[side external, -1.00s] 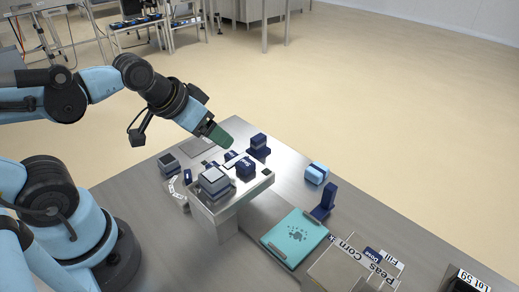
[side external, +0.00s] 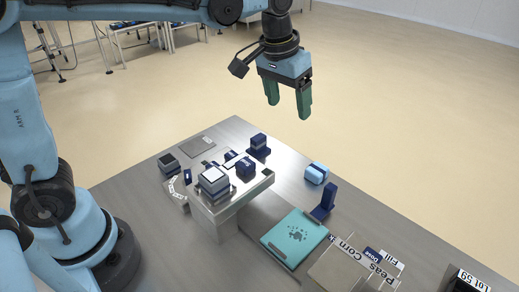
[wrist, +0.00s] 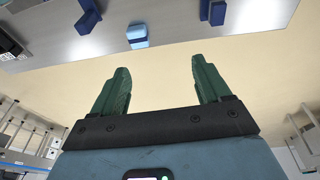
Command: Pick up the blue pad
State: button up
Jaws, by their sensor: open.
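A small light-blue block with a dark band (side external: 317,173), which looks like the blue pad, lies on the grey table towards its far right edge. It also shows at the top of the wrist view (wrist: 137,36). My gripper (side external: 288,108) is open and empty, with green fingers pointing down, well above the table's far edge. In the wrist view the fingers (wrist: 160,68) are spread with nothing between them, and the blue block is beyond them, slightly left of centre.
A dark blue upright stand (side external: 325,203) is close to the block. A teal board (side external: 296,236) lies nearer. A raised metal platform (side external: 262,183) carries several small blocks, with another dark blue block (side external: 258,144) behind it. Labelled bins (side external: 345,272) stand at the front right.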

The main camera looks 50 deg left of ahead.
aim_at(319, 167)
jog(key=w+d+f+g, duration=0.3)
jog(key=w+d+f, duration=0.2)
jog(key=w+d, duration=0.15)
jog(key=f, duration=1.2)
jog(key=shift+s+a, duration=0.1)
jog(key=shift+s, duration=0.1)
jog(key=shift+c, duration=0.4)
jog(key=c, duration=1.1)
jog(key=shift+c, duration=0.2)
jog(key=shift+r, duration=0.1)
